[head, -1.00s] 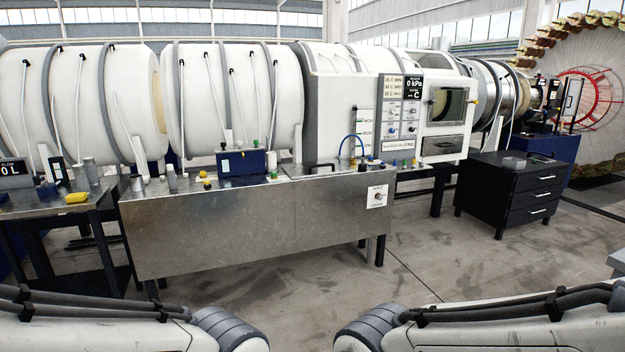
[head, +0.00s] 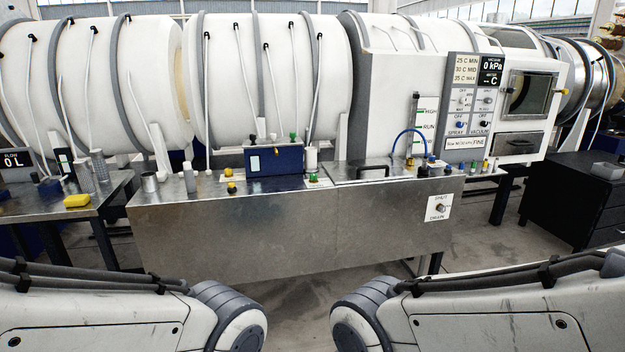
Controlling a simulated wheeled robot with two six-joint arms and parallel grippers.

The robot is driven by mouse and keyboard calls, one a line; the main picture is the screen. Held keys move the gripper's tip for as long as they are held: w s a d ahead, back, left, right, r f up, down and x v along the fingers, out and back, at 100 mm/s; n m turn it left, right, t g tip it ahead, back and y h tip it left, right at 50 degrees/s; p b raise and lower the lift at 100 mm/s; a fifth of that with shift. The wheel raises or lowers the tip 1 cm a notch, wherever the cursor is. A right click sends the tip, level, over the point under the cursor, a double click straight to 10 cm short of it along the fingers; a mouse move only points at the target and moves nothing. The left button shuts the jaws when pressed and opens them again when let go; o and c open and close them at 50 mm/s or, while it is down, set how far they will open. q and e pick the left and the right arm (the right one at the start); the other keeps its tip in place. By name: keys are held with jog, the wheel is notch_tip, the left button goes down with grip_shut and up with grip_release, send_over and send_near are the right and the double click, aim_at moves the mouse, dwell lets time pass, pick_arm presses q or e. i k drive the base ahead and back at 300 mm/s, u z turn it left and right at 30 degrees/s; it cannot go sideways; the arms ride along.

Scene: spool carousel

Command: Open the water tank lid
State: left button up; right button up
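The water tank (head: 235,240) is a long steel box across the middle of the head view. Its lid (head: 347,170) appears to be the flat metal plate on the right part of its top, lying flat and closed. A dark handle (head: 372,167) sits on this plate. A plate marked SHUT and DRAIN (head: 438,208) with a knob is on the tank's front right. Both of my arms show at the bottom, apart from the tank. Neither gripper is in view.
A blue box (head: 275,160) and small knobs stand on the tank top. A blue hose (head: 408,133) arches at the lid's right. A side table (head: 50,205) with a yellow block is at left, a black cabinet (head: 565,195) at right. Bare floor lies in front.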

aim_at(365, 164)
jog(key=i, duration=1.95)
jog(key=z, duration=0.5)
jog(key=i, duration=1.7)
jog(key=z, duration=0.3)
